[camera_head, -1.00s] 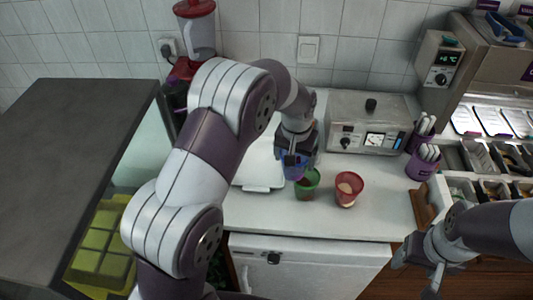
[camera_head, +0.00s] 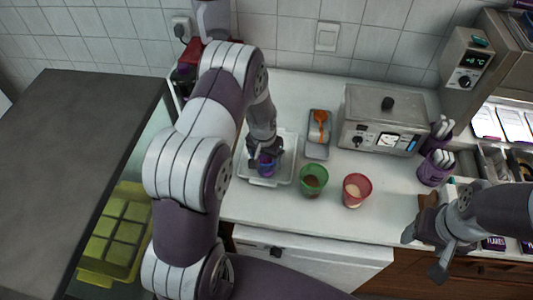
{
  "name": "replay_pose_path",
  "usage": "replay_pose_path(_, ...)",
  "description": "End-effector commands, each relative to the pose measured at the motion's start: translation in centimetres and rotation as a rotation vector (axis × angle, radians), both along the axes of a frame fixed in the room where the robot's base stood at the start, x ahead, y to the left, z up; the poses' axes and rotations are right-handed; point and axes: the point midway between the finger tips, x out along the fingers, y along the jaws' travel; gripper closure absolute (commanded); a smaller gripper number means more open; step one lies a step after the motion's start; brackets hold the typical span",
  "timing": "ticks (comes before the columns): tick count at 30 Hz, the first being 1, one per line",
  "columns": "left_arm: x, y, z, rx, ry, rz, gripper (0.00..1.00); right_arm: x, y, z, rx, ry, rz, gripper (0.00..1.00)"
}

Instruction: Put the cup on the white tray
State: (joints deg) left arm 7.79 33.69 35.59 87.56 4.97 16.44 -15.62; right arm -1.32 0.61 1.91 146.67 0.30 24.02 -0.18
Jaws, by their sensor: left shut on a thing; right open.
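My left gripper (camera_head: 265,153) is shut on a small purple cup (camera_head: 266,166), over the white tray (camera_head: 284,178) on the counter. The fingers hide part of the cup, and I cannot tell whether its base touches the tray. A green cup (camera_head: 313,180) with dark contents and a red cup (camera_head: 356,190) with pale contents stand on the counter to the right of the tray. My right gripper (camera_head: 425,258) is open and empty at the lower right, in front of the counter's edge.
A small grey tray with an orange spoon (camera_head: 320,120) lies behind the green cup. A metal appliance (camera_head: 384,122) stands at the back. Purple holders with white utensils (camera_head: 435,168) stand right of it. The counter's front strip (camera_head: 275,211) is clear.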

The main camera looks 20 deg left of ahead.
Motion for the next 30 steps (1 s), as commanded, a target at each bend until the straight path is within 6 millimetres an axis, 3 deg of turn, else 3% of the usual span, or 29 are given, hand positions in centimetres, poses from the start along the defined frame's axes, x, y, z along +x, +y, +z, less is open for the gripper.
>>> replay_pose_path(11, 0.1, 0.0, -1.0, 0.0, -0.002, -0.001, 0.47, 0.0, 0.0, -0.1, 0.0, 0.0, 0.0, 0.33)
replay_pose_path(12, 0.1, 0.0, -0.9, 0.0, -0.002, -0.001, 0.07, 0.0, 0.0, 0.0, 0.0, 0.0, 0.0, 0.33)
replay_pose_path(13, 0.1, 0.0, -0.9, 0.0, -0.002, -0.001, 0.0, 0.0, 0.0, 0.0, 0.0, 0.0, 0.0, 0.33)
replay_pose_path(23, 0.1, 0.0, -0.3, 0.001, -0.003, -0.001, 0.0, 0.0, 0.0, 0.0, 0.0, 0.0, 0.0, 0.33)
replay_pose_path(30, -0.4, 0.0, 3.9, 0.001, -0.006, -0.002, 0.0, 0.0, 0.0, -1.2, 0.0, 0.0, 0.0, 0.33)
